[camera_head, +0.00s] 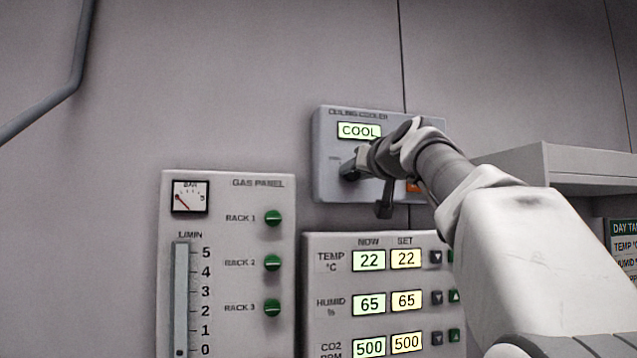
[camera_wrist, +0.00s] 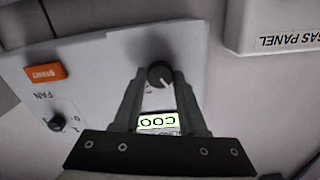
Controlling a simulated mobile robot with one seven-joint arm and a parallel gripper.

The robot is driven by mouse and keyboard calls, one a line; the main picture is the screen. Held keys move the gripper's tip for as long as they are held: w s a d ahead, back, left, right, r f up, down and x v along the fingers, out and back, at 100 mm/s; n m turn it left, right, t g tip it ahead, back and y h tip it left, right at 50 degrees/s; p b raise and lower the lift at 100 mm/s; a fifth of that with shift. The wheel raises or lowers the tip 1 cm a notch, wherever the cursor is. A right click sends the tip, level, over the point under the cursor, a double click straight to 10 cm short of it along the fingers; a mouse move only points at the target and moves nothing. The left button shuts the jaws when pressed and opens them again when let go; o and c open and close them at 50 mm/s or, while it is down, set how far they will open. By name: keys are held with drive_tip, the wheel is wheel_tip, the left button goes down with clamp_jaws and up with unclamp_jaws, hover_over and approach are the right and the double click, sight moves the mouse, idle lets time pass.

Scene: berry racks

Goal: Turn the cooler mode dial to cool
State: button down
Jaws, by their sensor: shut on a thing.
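The ceiling cooler panel (camera_head: 328,188) is a grey box on the wall. Its lit display (camera_head: 359,130) reads COOL; in the wrist view the display (camera_wrist: 158,121) is upside down and partly covered. The mode dial (camera_wrist: 159,74) is a dark round knob with a light pointer mark. My gripper (camera_head: 352,164) is at the panel just below the display. In the wrist view its two fingers (camera_wrist: 158,80) stand on either side of the dial and are shut on it. In the head view my gripper hides most of the dial.
An orange START button (camera_wrist: 45,73) and a small FAN knob (camera_wrist: 62,118) share the cooler panel. The gas panel (camera_head: 228,180) is to the lower left. A panel with temperature, humidity and CO2 readouts (camera_head: 369,260) is just below. A shelf (camera_head: 575,165) juts out at right.

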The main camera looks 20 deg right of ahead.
drive_tip(key=shift+n+b, duration=0.45)
drive_tip(key=shift+n, duration=0.75)
drive_tip(key=shift+c, duration=2.3)
unclamp_jaws()
drive_tip(key=s+b, duration=0.3)
drive_tip(key=s, duration=1.4)
drive_tip(key=shift+s, duration=0.2)
